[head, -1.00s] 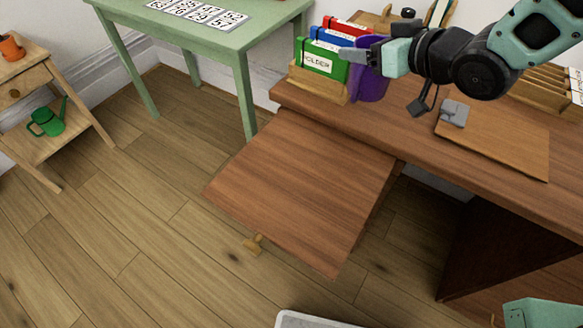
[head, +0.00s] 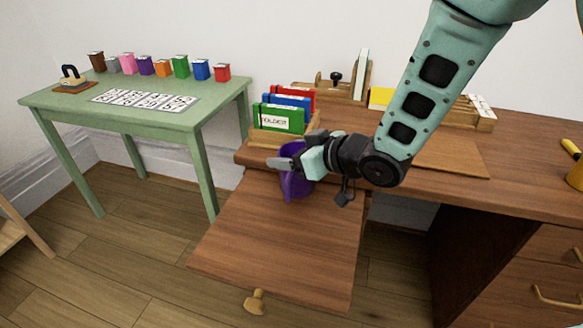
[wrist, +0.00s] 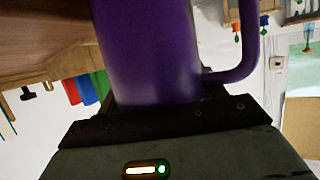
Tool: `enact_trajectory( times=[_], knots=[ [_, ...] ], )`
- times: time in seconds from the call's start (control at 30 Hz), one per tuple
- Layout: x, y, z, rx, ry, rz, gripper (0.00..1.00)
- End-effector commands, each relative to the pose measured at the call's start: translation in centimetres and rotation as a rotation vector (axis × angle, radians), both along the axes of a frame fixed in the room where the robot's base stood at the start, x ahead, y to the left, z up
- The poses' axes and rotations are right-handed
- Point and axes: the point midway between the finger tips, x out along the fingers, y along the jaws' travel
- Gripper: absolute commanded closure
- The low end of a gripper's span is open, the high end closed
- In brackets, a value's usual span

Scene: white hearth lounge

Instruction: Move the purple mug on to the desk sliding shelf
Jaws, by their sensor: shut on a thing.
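The purple mug (head: 294,182) is held in my gripper (head: 290,163), which is shut on it. In the head view the mug hangs at the desk's front left edge, over or near the back of the pulled-out sliding shelf (head: 285,245). I cannot tell whether it touches the shelf. In the wrist view the mug (wrist: 150,50) fills the middle, with its handle at the right. The sliding shelf has a brass knob (head: 255,301) at its front, and its visible top is bare. It extends from the wooden desk (head: 440,194).
A folder rack (head: 278,138) with green, blue and red folders stands on the desk behind my gripper. A green table (head: 75,105) with several coloured containers stands at the left. A brown board (head: 450,157) lies on the desk at the right.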

Motion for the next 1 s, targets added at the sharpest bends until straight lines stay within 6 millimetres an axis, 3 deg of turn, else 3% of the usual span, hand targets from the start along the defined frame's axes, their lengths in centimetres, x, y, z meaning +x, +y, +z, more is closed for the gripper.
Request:
enact_trajectory(
  times=[0.17,0.57,0.6,0.67,1.0],
  knots=[
    [0.0,0.0,-2.7,-0.001,0.002,0.001,0.62],
    [0.0,0.0,-3.2,0.001,-0.001,0.0,0.62],
    [0.0,0.0,-3.1,0.0,0.0,0.0,0.23],
    [0.0,0.0,-3.1,0.0,0.0,0.001,0.1],
    [0.0,0.0,-2.9,0.0,0.0,0.0,0.1]
  ],
)
